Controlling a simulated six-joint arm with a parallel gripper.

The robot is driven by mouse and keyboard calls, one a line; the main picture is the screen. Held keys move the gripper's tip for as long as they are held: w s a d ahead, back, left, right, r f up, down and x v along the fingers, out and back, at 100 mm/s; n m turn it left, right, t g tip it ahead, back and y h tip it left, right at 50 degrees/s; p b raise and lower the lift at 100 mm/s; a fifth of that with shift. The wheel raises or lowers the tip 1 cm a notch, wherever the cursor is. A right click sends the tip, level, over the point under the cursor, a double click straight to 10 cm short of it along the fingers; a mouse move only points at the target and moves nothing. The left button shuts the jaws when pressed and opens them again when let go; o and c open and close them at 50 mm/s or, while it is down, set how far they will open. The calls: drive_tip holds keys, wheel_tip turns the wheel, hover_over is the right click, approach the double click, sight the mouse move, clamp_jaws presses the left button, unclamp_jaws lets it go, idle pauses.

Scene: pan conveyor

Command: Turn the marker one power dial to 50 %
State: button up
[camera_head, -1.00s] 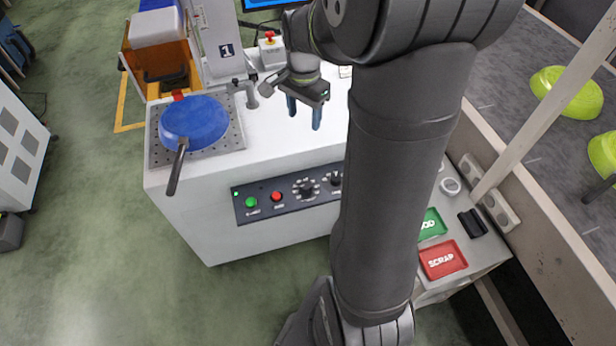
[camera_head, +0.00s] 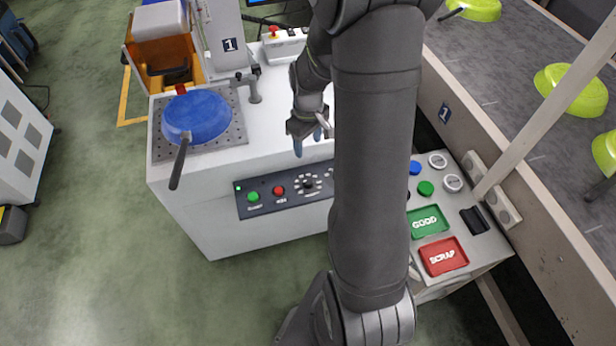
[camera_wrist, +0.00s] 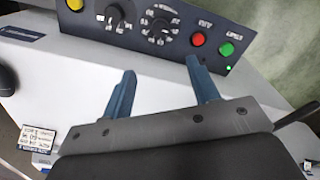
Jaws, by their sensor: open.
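The marker one front panel (camera_head: 268,205) carries a green button (camera_head: 253,197), a red button (camera_head: 278,191) and a black dial (camera_head: 309,183) ringed by white marks. A second dial is mostly hidden by my arm in the head view. The wrist view shows both, one dial (camera_wrist: 161,27) next to the red button and another dial (camera_wrist: 115,14) farther left. Their labels are too small to read, so I cannot tell which is power or its setting. My gripper (camera_head: 310,138) is open and empty, above the machine top's front edge; in the wrist view its fingers (camera_wrist: 161,68) point toward the panel, apart from the dials.
A blue pan (camera_head: 196,113) lies on the perforated plate (camera_head: 222,140), its handle overhanging the front. The marker column (camera_head: 227,40) stands behind. At right are the green GOOD tray (camera_head: 427,213), the red SCRAP tray (camera_head: 443,268) and a conveyor (camera_head: 510,75) with green pans.

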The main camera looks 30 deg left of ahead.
sight(308, 181)
wheel_tip(308, 181, down, 17)
drive_tip(key=shift+r, duration=0.1)
idle(0.5)
drive_tip(key=shift+c, duration=0.4)
drive_tip(key=c, duration=0.9)
drive_tip(key=shift+m, duration=0.4)
drive_tip(key=m, duration=0.9)
drive_tip(key=shift+m, duration=2.2)
